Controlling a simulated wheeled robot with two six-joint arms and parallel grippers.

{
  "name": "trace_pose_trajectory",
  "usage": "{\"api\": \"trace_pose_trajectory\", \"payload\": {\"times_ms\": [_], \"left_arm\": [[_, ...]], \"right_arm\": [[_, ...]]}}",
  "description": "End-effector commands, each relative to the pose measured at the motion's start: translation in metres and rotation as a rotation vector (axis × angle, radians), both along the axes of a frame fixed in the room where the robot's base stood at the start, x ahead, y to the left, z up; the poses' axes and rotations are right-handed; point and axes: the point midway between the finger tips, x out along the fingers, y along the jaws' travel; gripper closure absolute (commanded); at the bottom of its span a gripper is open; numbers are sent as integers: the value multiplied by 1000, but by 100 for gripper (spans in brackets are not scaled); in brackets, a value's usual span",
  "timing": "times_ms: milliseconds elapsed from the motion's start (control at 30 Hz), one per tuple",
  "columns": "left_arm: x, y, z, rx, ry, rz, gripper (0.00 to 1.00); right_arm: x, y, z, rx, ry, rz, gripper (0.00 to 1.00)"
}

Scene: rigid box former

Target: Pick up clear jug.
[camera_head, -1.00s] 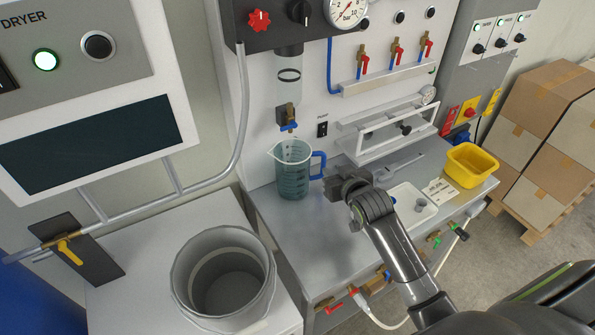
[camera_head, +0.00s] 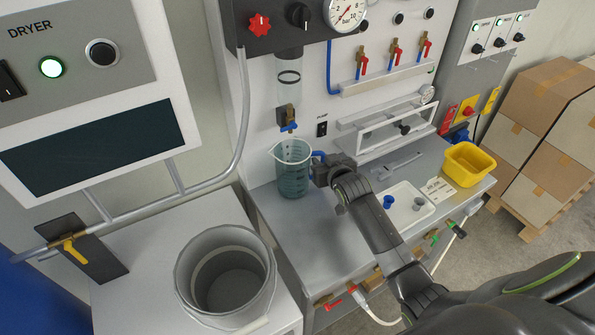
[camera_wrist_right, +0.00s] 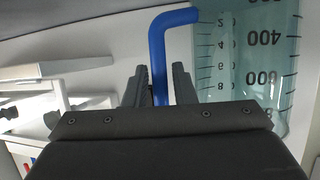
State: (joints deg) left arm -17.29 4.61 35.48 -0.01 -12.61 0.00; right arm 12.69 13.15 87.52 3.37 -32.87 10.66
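The clear jug (camera_head: 291,170) stands upright on the grey bench, with a bluish tint and measuring marks. Its blue handle (camera_head: 319,156) is on its right side, partly hidden by my right gripper (camera_head: 322,172). In the right wrist view the jug (camera_wrist_right: 262,65) is on the right, with printed numbers. There the handle (camera_wrist_right: 157,55) runs down between the two dark fingers of my right gripper (camera_wrist_right: 162,88). The fingers are apart, with a gap visible beside the handle. My left gripper is not in view.
A white tray (camera_head: 404,222) with small cups, including a blue cup (camera_head: 389,201), lies right of my arm. A yellow tub (camera_head: 468,165) stands farther right. A valve (camera_head: 288,118) hangs above the jug. A grey bucket (camera_head: 226,280) stands at front left.

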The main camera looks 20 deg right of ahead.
Motion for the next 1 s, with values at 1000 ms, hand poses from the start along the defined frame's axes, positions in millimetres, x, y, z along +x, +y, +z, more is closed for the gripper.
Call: {"api": "trace_pose_trajectory", "payload": {"times_ms": [1000], "left_arm": [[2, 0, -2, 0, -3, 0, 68]], "right_arm": [[-6, 0, 6, 1, -2, 0, 100]]}}
